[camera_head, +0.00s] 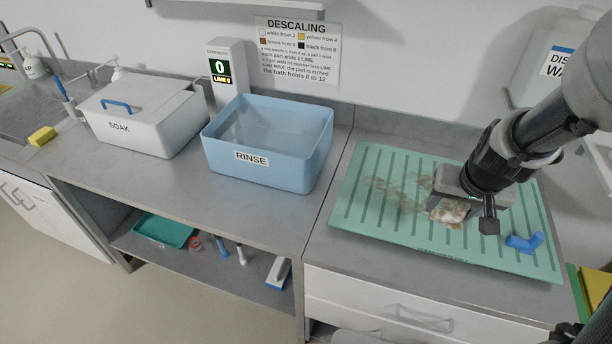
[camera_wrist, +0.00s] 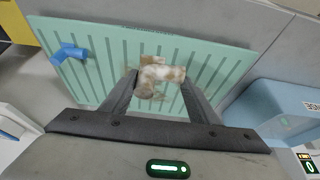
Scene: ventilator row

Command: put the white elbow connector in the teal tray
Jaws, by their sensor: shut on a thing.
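The white elbow connector (camera_head: 448,212) is blotched with brown stains. My gripper (camera_head: 464,207) is shut on it over the mint-green ribbed mat (camera_head: 365,215). In the wrist view the connector (camera_wrist: 160,74) sits between the two fingertips, with the mat (camera_wrist: 215,60) behind it. I cannot tell how far above the mat it is held. A shallow teal tray (camera_head: 150,229) is on the low shelf under the counter, far to the left of my gripper.
A blue elbow (camera_head: 526,243) lies on the mat's right part. A blue RINSE tub (camera_head: 290,165), a lidded SOAK box (camera_head: 150,130) and a display reading 0 (camera_head: 225,75) stand on the counter. Brown residue (camera_head: 400,191) marks the mat.

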